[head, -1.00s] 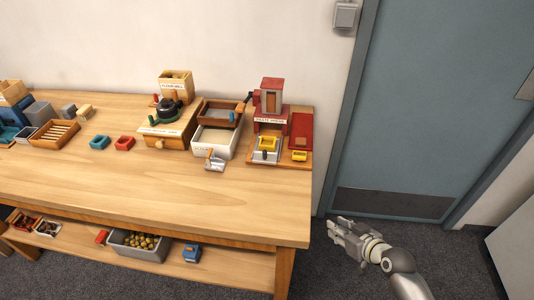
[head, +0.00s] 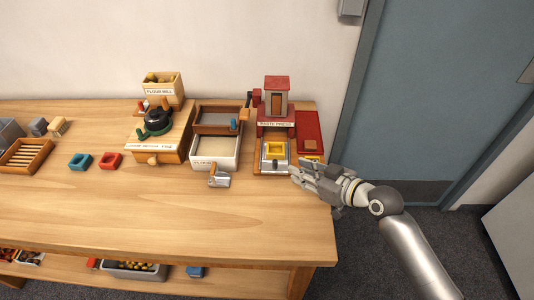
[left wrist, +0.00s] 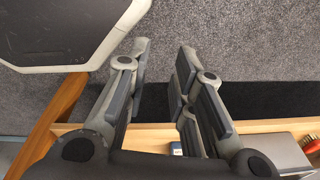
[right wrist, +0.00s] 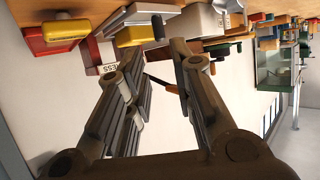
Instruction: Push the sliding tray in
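The paste press (head: 276,122) is a red machine with a small tower, at the right end of the table. Its pale sliding tray (head: 264,158) sticks out at the front, holding a yellow mould (head: 275,149), with a dark handle at its near edge. My right gripper (head: 297,174) is just right of and nearer than the tray, over the table's right edge. In the right wrist view my right gripper (right wrist: 155,58) has its fingers apart with nothing between them; the yellow mould (right wrist: 138,36) shows beyond. My left gripper (left wrist: 160,62) is open and empty, low over the floor and shelf edge, outside the head view.
A red board (head: 309,122) lies right of the press; a second yellow mould (right wrist: 60,30) shows in the right wrist view. The white flour bin (head: 215,158) with a metal scoop (head: 219,180) stands to the left. The front of the tabletop (head: 150,215) is clear.

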